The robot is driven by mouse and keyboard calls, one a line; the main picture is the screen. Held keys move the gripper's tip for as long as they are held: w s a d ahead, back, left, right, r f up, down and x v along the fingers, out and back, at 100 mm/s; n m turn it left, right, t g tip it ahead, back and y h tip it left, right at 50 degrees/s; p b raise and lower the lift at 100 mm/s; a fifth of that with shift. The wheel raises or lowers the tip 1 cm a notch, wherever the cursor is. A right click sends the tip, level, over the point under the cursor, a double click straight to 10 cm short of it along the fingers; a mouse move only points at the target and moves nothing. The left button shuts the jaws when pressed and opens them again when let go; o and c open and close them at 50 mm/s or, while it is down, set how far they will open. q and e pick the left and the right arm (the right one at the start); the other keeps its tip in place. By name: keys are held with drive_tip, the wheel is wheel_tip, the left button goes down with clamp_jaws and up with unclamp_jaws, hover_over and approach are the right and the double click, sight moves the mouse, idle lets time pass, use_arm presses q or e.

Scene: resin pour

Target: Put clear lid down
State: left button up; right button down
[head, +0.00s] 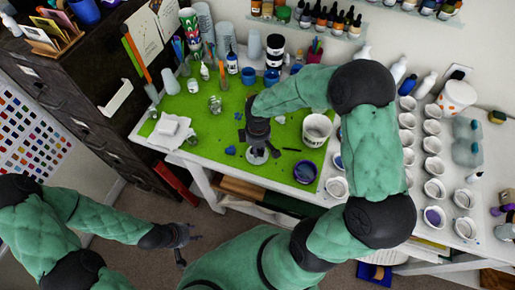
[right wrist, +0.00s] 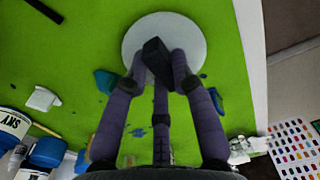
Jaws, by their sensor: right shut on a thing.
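A pale, round, see-through lid (right wrist: 163,28) is at my right gripper's fingertips in the right wrist view, above or against the green mat. In the head view it shows partly under the gripper (head: 257,158). My right gripper (right wrist: 163,62) is shut on the lid, its fingers closed in near the middle of the disc. Whether the lid touches the mat is hard to tell. My left gripper (head: 186,241) hangs in front of the table, empty, with its fingers apart.
The green mat (head: 210,132) holds a purple-rimmed cup (head: 305,172), a white tub (head: 317,127), a glass jar (head: 215,103) and blue bits. White cloths (head: 172,130) lie at the left. Rows of white cups (head: 433,165) fill the right. Bottles line the back.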

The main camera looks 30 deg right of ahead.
drive_tip(key=c, duration=1)
unclamp_jaws()
drive_tip(key=shift+f, duration=0.1)
drive_tip(key=shift+c, duration=0.2)
drive_tip(key=shift+r, duration=0.3)
wheel_tip(320, 180, up, 12)
drive_tip(key=p, duration=0.2)
drive_tip(key=shift+f, duration=0.15)
